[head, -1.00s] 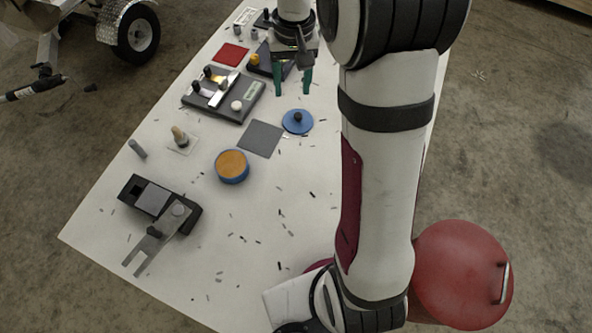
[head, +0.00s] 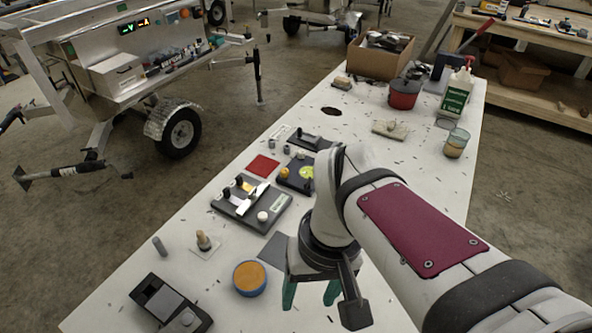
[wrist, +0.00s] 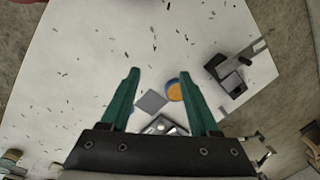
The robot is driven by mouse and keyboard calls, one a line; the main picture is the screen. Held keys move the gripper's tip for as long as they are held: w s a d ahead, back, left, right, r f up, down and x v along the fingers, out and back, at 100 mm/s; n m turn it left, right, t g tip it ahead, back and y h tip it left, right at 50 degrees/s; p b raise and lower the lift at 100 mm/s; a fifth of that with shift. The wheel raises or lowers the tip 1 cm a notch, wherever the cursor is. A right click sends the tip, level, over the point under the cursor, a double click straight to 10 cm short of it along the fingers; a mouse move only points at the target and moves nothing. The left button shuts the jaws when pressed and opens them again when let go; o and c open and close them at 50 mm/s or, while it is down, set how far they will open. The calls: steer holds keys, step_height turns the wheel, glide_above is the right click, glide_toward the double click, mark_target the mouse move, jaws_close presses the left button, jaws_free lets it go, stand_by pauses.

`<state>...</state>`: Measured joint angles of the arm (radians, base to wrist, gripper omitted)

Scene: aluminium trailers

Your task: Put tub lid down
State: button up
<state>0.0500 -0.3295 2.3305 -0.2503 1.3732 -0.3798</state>
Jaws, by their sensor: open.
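The blue tub (head: 250,279) is open, with orange contents showing, and stands on the white table. It also shows in the wrist view (wrist: 174,92), beside the right finger. The tub lid is hidden in the head view behind my arm and gripper. In the wrist view a small blue sliver, probably the lid (wrist: 132,108), shows beside the left green finger, mostly covered. My gripper (head: 310,295) is open, its green fingers apart and pointing down over the table. In the wrist view, nothing is between the fingertips (wrist: 160,74).
A grey square pad (head: 273,250) lies near the tub. A dark fixture (head: 168,303) stands at the near left, and a panel with knobs (head: 250,205) lies behind the tub. A red pot (head: 404,94) and a cardboard box (head: 380,57) stand at the far end.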

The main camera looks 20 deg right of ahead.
steer(key=w+d+f+n, duration=0.2)
steer(key=w+d+n, duration=0.2)
steer(key=w+n, duration=0.3)
steer(key=w+d+f+n+h, duration=0.15)
steer(key=w+d+n, duration=0.25)
steer(key=w, duration=0.6)
steer(key=w+d+f+n, duration=0.35)
steer(key=w+n, duration=0.25)
steer(key=w, duration=0.2)
step_height(320, 180, down, 15)
steer(key=shift+s+f, duration=0.1)
steer(key=shift+f, duration=0.1)
jaws_close()
